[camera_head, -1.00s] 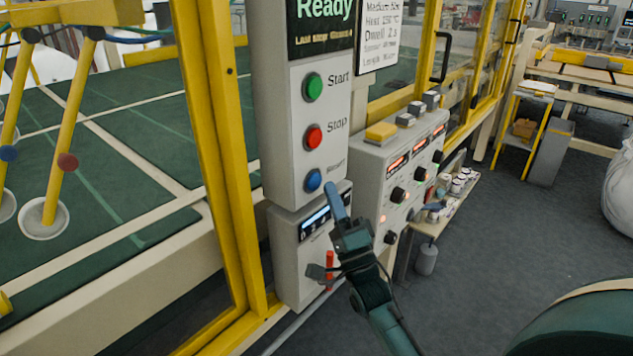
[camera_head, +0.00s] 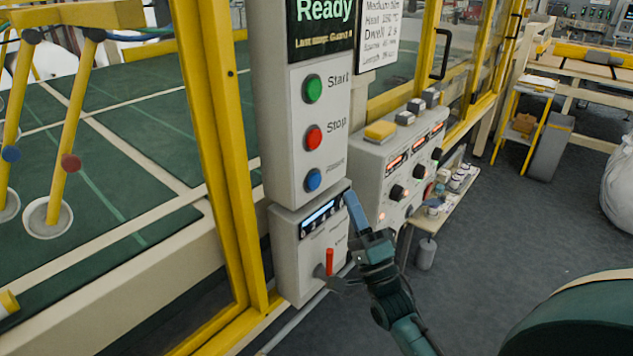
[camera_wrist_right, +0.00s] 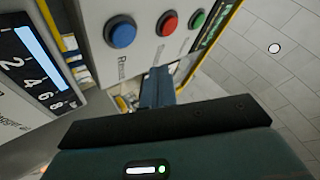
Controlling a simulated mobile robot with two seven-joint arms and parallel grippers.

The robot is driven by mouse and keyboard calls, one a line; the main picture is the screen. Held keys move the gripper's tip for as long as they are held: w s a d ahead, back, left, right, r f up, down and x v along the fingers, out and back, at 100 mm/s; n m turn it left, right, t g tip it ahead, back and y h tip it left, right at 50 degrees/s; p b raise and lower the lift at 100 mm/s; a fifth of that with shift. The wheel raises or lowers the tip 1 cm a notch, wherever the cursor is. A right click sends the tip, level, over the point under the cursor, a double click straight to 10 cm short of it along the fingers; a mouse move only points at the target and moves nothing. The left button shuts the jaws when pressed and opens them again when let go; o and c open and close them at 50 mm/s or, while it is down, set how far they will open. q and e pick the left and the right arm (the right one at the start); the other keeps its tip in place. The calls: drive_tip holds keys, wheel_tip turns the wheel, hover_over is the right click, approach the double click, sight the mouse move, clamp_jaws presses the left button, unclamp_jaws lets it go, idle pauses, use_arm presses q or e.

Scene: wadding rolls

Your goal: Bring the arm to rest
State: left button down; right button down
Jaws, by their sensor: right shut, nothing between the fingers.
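My right gripper (camera_head: 352,207) is shut and empty, its blue fingers together, held in front of the lower right of the control panel. In the head view it is right of and a little below the blue Reset button (camera_head: 313,180), apart from it. The red Stop button (camera_head: 313,137) and green Start button (camera_head: 312,89) are above it in a column. In the right wrist view the shut fingers (camera_wrist_right: 158,85) point toward the gap beside the panel, and the blue button (camera_wrist_right: 121,32) is up and left of them. The display above reads Ready (camera_head: 322,12). My left gripper is not in view.
A lower box (camera_head: 285,260) with a red-handled switch (camera_head: 329,262) sits below the panel. A knobbed control box (camera_head: 365,165) and small shelf (camera_head: 440,212) stand behind the gripper. A yellow guard frame (camera_head: 235,180) is at left. Grey floor (camera_head: 520,240) is clear at right.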

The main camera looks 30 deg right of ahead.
idle(0.3)
